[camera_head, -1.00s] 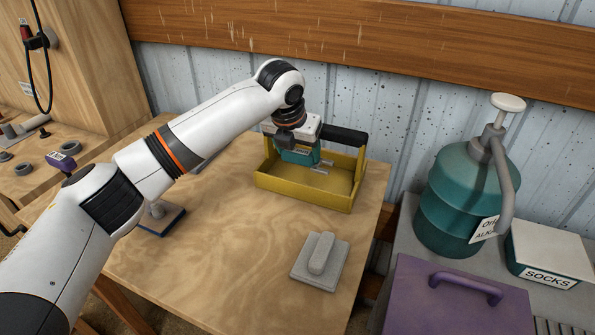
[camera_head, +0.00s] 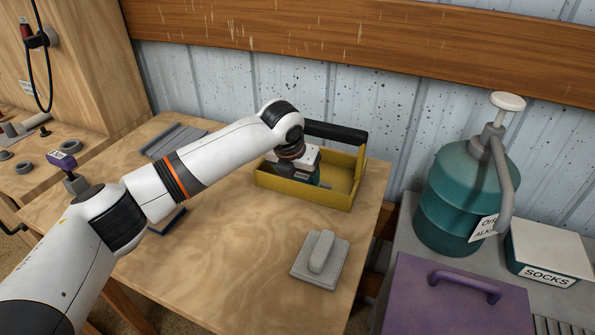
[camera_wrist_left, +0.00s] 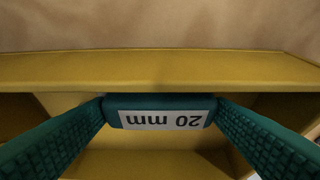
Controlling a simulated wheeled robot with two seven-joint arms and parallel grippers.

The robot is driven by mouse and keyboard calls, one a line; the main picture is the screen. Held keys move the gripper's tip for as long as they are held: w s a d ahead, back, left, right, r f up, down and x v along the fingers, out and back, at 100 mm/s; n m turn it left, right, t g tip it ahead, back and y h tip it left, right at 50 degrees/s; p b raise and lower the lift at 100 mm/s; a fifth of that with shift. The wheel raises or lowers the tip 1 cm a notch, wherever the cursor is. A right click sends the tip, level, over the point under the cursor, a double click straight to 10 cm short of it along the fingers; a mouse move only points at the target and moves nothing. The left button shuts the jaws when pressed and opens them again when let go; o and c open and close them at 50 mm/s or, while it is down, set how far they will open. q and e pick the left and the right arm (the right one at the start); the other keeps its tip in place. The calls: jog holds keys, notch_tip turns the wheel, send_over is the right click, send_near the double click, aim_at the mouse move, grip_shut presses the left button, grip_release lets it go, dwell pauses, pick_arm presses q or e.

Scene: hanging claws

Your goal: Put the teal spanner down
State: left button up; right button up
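My left gripper (camera_head: 308,170) reaches down into the yellow toolbox (camera_head: 325,199), at its left part. In the left wrist view, the teal spanner (camera_wrist_left: 160,104) with a white "20 mm" label sits between the ends of two ribbed teal fingers, which appear to touch it on both sides. The gripper looks shut on it. The toolbox's yellow wall (camera_wrist_left: 160,70) runs across behind the spanner. In the head view the arm and the toolbox's front wall hide most of the spanner, and I cannot tell whether it touches the floor. My right gripper is not in view.
The toolbox's black handle (camera_head: 335,132) spans above its back. A grey block with a raised grip (camera_head: 320,258) lies at the front right of the table. A grey ribbed tray (camera_head: 172,140) lies at the back left. A teal pump drum (camera_head: 460,200) and purple case (camera_head: 455,300) stand right.

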pick_arm(q)
jog(key=o, duration=0.3)
jog(key=shift+r, duration=0.2)
jog(key=v, duration=1.2)
